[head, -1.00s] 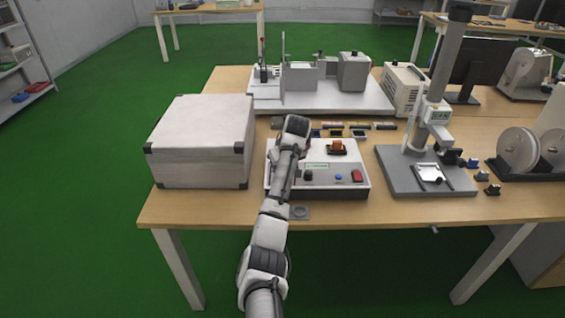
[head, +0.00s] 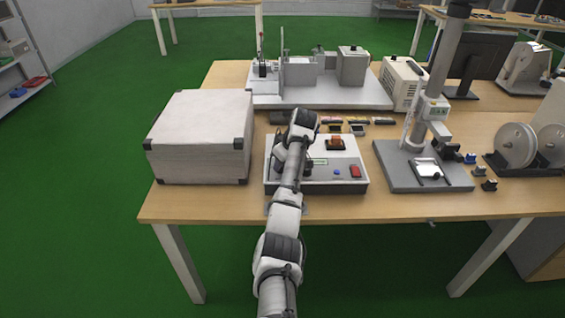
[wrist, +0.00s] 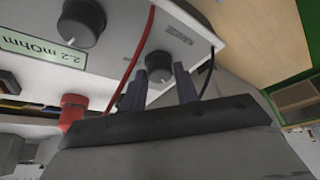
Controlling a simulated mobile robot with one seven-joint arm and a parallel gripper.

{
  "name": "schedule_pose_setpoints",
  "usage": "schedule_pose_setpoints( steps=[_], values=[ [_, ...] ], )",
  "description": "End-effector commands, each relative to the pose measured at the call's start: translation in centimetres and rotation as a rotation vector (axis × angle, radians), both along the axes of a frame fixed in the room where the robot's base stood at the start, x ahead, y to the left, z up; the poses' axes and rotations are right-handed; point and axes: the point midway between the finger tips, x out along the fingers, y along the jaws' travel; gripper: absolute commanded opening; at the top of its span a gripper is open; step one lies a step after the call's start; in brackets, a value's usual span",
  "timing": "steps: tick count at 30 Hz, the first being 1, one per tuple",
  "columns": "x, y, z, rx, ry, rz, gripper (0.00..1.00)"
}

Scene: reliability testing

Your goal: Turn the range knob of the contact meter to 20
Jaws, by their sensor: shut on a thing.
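The contact meter (head: 318,185) is a white box with a dark-edged sloping front, at the front middle of the table in the head view. Its display (wrist: 45,48) reads 2.2 mOhm in the wrist view. A larger dark knob (wrist: 82,22) with a white pointer line sits beside the display. My gripper (wrist: 160,75) has its two dark fingers on either side of a smaller dark knob (wrist: 158,63) and is shut on it. This knob's pointer and scale numbers are too small to read. In the head view my arm hides the gripped knob.
A red plug (wrist: 73,106) and red cable (wrist: 132,58) run close to the fingers. A blue button (head: 337,172) and red switch (head: 355,171) are on the meter's right. A large white case (head: 200,140) stands left; a measuring stand (head: 405,181) stands right.

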Motion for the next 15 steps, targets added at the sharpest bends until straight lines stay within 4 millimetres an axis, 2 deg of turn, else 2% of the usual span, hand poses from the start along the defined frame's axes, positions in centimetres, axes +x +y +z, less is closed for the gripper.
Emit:
schedule_pose_setpoints(
  steps=[3, 4, 8, 15],
  values=[
    [0.06, 0.04, 0.12, 0.000, -0.003, 0.001, 0.07],
    [0.06, 0.04, 0.12, 0.000, -0.003, 0.001, 0.33],
    [0.04, 0.04, 0.10, 0.000, -0.003, 0.000, 0.50],
    [0.02, 0.02, 0.04, -0.001, -0.001, 0.000, 0.52]
  ],
)
